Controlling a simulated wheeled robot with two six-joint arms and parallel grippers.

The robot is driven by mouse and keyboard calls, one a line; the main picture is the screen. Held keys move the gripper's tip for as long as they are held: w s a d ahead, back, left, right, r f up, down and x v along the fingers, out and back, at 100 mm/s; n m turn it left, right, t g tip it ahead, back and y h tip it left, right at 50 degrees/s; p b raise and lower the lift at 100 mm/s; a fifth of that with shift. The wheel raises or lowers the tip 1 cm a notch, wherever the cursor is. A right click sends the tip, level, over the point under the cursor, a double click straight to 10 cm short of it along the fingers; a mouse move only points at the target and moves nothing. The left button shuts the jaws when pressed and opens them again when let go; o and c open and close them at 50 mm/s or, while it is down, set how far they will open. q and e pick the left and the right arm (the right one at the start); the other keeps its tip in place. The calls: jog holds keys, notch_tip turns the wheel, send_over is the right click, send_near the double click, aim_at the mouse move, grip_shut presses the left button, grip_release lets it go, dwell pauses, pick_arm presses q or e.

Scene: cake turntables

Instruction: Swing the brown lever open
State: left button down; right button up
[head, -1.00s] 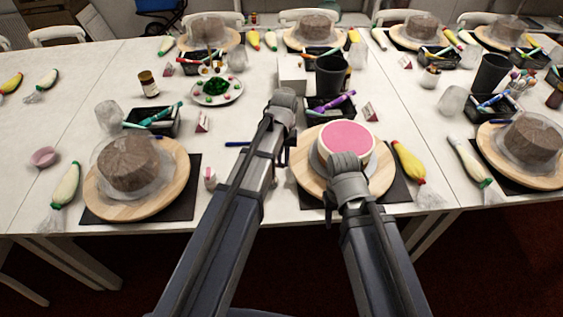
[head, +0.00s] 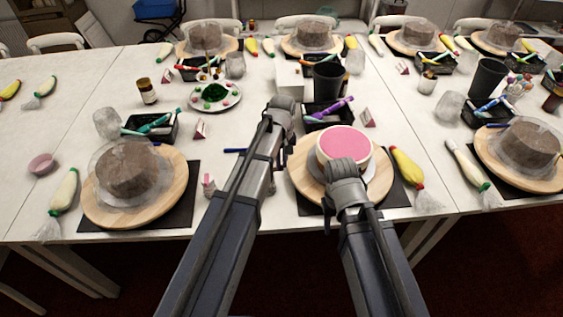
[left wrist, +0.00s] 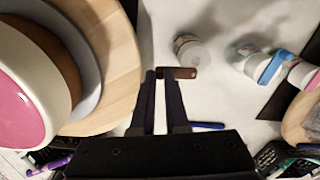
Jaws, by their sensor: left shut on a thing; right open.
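The brown lever (left wrist: 181,72) shows in the left wrist view as a short brown bar at the tips of my left gripper (left wrist: 163,76). The fingers are shut on it near its left end, and its right end sticks out past them. In the head view my left gripper (head: 284,140) is by the left side of the turntable with the pink-topped cake (head: 344,145), mostly hidden by its own arm, and the lever cannot be made out. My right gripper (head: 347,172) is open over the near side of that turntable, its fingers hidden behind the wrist.
A round wooden board (left wrist: 122,60) lies left of my left gripper in the wrist view, and a pale jar (left wrist: 190,50) stands close by. A brown cake on a turntable (head: 172,200) is at left. A yellow piping bag (head: 407,168) lies to the right.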

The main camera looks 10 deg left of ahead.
pick_arm(q)
jog(key=c, duration=0.9)
grip_release()
notch_tip(320, 180, up, 8)
jog(key=p, duration=0.8)
jog(key=shift+f, duration=0.1)
jog(key=shift+s+d, duration=0.1)
